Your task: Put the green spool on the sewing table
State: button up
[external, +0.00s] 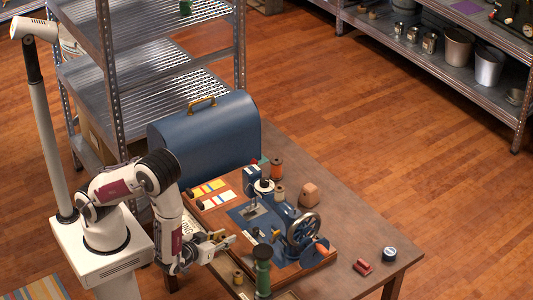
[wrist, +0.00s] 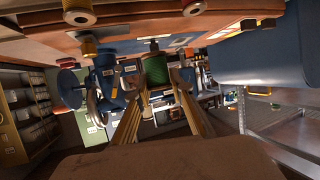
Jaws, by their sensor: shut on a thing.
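In the wrist view, the green spool (wrist: 156,70) sits between the tips of my two gripper fingers (wrist: 159,85), and my gripper is shut on it. In the external view, my gripper (external: 226,240) is over the left front part of the sewing table (external: 345,222), left of the blue sewing machine (external: 300,230). The held spool is hard to make out there. A tall green spool-like thing (external: 262,272) stands at the table's front, apart from my fingers.
A blue case (external: 210,137) stands at the table's back left, by the metal shelf rack (external: 170,75). Orange (external: 277,167) and other spools surround the machine. The table's right side is mostly clear.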

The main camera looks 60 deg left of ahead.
jog(key=w+a+r+m+h, duration=0.2)
jog(key=w+r, duration=1)
jog(key=w, duration=0.2)
jog(key=w+a+r+n+y, duration=0.1)
jog(key=w+a+r, duration=0.1)
jog(key=a, duration=0.8)
jog(key=shift+w+a+n+y, duration=0.25)
jog(key=shift+w+n+y, duration=0.05)
jog(key=shift+w, duration=0.15)
jog(key=shift+w+r, duration=0.1)
jog(key=shift+w, duration=0.05)
